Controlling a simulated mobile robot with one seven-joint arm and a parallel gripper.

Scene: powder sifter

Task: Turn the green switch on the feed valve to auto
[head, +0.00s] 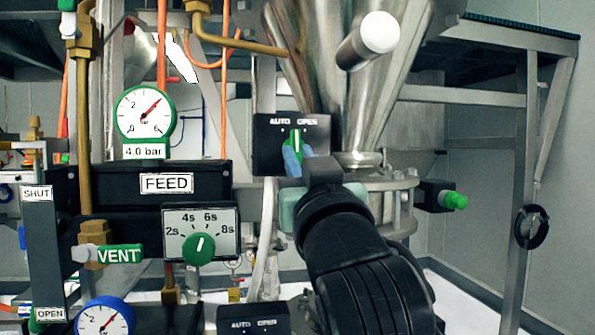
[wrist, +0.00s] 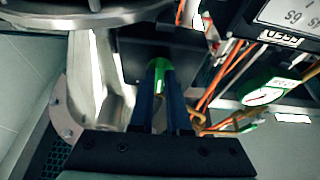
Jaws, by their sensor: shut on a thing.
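The green switch (head: 297,137) is on a black panel (head: 267,150) labelled AUTO on the left and OPEN on the right. It stands close to upright between the two labels; I cannot tell its exact setting. My gripper (head: 293,160) reaches up to the panel from below right, with its blue fingers at the switch. In the wrist view, my gripper's two fingers (wrist: 160,98) are shut on the green switch (wrist: 160,72), one on each side. The fingers hide the lower part of the switch in the head view.
A FEED box (head: 120,182), a green-rimmed gauge (head: 145,112) and a timer dial (head: 199,248) are to the left. A steel hopper (head: 340,90) rises behind. Another AUTO/OPEN panel (head: 254,322) sits below. A green-tipped knob (head: 453,200) sticks out at right.

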